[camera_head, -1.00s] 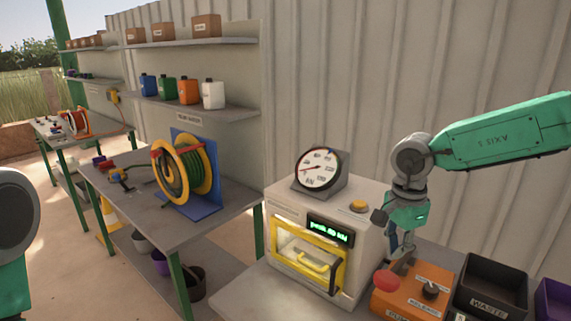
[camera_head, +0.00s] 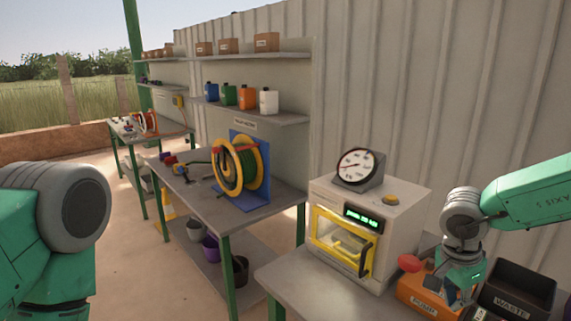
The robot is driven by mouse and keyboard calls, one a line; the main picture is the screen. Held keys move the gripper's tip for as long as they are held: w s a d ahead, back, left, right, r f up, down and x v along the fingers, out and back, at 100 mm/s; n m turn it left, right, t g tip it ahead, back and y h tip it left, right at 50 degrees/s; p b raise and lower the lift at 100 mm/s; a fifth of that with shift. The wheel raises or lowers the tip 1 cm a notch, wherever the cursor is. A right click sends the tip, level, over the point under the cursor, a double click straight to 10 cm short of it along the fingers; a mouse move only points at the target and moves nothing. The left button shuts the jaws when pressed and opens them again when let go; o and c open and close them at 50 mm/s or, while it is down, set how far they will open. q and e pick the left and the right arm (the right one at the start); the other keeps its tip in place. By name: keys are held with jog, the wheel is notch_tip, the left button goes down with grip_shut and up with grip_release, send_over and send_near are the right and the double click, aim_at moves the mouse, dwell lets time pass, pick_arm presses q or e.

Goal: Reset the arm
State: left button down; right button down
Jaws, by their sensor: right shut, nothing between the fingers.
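My right arm comes in from the right, and its gripper (camera_head: 461,298) is shut and empty. It points down over the orange pump box (camera_head: 418,290), whose right part it hides. The box has a red knob (camera_head: 409,263) on top at its left. The white press (camera_head: 391,217) stands left of the gripper, with a yellow-framed door (camera_head: 341,243) that looks closed and a green display (camera_head: 363,219). A dial gauge (camera_head: 359,167) sits on top. My left arm shows at the left edge; its gripper is out of the frame.
A black waste bin (camera_head: 519,287) stands just right of my right gripper. A grey table (camera_head: 289,283) carries the press. Left of it is another table (camera_head: 196,198) with a yellow hose reel (camera_head: 227,167). Shelves with coloured jugs (camera_head: 246,97) hang behind.

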jog(key=s+f+n+t, duration=0.1)
jog(key=s+f+n, duration=0.1)
jog(key=f, duration=0.3)
jog(key=s+f+n+t+h, duration=0.1)
jog(key=s+f+n, duration=0.2)
jog(key=s+f, duration=0.2)
jog(key=s+f+n+t, duration=0.1)
jog(key=s+f+n, duration=0.2)
jog(key=f, duration=0.3)
jog(key=shift+s+a+f+h, duration=0.1)
jog(key=shift+s+a+h, duration=0.05)
jog(key=shift+s, duration=0.25)
jog(key=shift+s+a+f+h, duration=0.1)
jog(key=shift+s+a+h, duration=0.05)
jog(key=shift+s, duration=0.2)
jog(key=s+a+f+n+g+y+b, duration=0.1)
jog(key=s+a+f+n+g+y, duration=0.15)
jog(key=s, duration=0.75)
jog(key=s+a+f+n+g+y, duration=0.1)
jog(key=s+a+f+n+y, duration=0.2)
jog(key=s, duration=0.8)
notch_tip(320, 180, down, 17)
jog(key=w+n+h+b, duration=0.1)
jog(key=w+n+b, duration=0.1)
jog(key=b, duration=1.6)
jog(key=shift+w+d+f+t+h, duration=0.15)
jog(key=shift+w+f+t+h, duration=0.05)
jog(key=shift+w+t+h, duration=0.2)
jog(key=shift+w, duration=0.1)
